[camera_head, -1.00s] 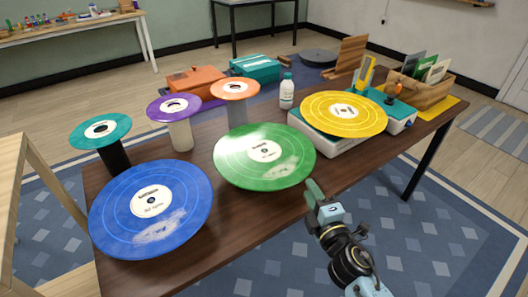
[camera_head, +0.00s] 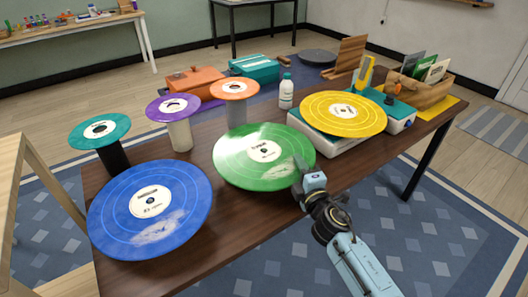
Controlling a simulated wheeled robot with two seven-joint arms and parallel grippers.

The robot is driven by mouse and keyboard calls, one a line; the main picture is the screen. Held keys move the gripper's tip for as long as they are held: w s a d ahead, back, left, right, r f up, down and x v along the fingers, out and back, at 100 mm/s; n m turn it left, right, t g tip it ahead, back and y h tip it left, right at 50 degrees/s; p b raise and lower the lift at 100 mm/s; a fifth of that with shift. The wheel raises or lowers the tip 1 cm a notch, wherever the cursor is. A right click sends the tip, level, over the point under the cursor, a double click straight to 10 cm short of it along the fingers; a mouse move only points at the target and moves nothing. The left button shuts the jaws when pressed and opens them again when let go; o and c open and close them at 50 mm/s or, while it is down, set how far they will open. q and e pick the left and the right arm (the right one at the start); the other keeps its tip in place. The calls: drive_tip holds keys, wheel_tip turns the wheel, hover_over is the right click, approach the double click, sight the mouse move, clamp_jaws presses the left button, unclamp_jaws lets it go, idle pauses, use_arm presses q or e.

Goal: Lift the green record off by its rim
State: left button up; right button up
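The green record (camera_head: 250,165) lies flat at the middle of the brown table, label up, with a pale smudge on its near right part. What holds it up is hidden beneath it. My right gripper (camera_head: 300,167) is at the record's right rim, its fingers overlapping the edge in the picture. I cannot tell whether the fingers touch the rim or whether they are open or shut. My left gripper is not in view.
A blue record (camera_head: 120,205) is close on the left. A yellow record (camera_head: 335,112) sits on a turntable (camera_head: 325,145) to the right. Smaller teal (camera_head: 85,135), purple (camera_head: 160,112) and orange (camera_head: 235,93) discs stand on posts behind. A white bottle (camera_head: 286,92) stands behind the green record.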

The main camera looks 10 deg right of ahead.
clamp_jaws()
drive_tip(key=shift+r, duration=0.25)
